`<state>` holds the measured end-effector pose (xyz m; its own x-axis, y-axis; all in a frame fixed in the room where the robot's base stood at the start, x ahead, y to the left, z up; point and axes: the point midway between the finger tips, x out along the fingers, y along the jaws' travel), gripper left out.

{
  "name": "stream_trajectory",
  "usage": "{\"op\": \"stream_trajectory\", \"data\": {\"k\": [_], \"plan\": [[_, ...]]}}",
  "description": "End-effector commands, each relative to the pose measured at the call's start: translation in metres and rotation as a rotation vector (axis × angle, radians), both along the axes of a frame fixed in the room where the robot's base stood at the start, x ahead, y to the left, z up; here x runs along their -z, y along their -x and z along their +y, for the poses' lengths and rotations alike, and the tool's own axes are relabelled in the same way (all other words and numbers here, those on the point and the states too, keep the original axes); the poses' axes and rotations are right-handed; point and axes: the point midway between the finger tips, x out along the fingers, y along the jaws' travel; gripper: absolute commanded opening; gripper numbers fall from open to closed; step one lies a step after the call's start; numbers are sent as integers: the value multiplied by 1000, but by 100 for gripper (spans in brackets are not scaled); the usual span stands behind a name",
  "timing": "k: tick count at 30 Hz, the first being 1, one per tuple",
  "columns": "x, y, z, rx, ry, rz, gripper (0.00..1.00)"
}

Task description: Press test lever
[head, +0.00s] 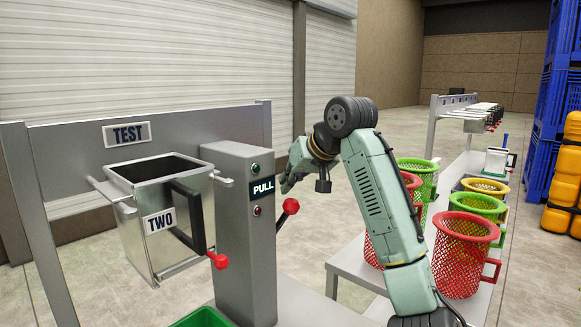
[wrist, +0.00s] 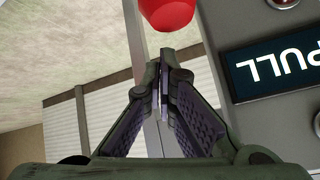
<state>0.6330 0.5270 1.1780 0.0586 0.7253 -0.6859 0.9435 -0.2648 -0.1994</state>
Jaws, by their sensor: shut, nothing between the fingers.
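The test lever is a dark rod with a red ball knob (head: 291,206), sticking out to the right from the grey post (head: 246,240) below the PULL sign (head: 262,187). In the wrist view the red knob (wrist: 167,12) shows at the top edge, just beyond my fingertips, with a visible gap. My gripper (head: 287,183) is shut and empty, beside the post near the sign and above the knob in the head view. Its closed fingers (wrist: 164,75) fill the middle of the wrist view. The sign (wrist: 278,68) appears upside down there.
A metal bin marked TWO (head: 165,225) hangs under the TEST plate (head: 127,134), left of the post, with another red knob (head: 218,261) low on it. Red, yellow and green mesh baskets (head: 465,255) stand on a bench at right. A green container (head: 203,318) sits below.

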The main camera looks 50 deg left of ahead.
Motion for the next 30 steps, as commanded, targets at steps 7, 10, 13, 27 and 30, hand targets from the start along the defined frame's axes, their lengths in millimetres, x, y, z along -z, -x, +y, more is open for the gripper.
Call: {"op": "stream_trajectory", "data": {"k": [7,10,13,27,30], "plan": [[7,5,-13,0,2,1,0],[7,6,-14,0,1,0,0],[7,6,-14,0,1,0,0],[21,4,-25,0,-104,12,0],[29,3,-34,0,-192,24,0]]}}
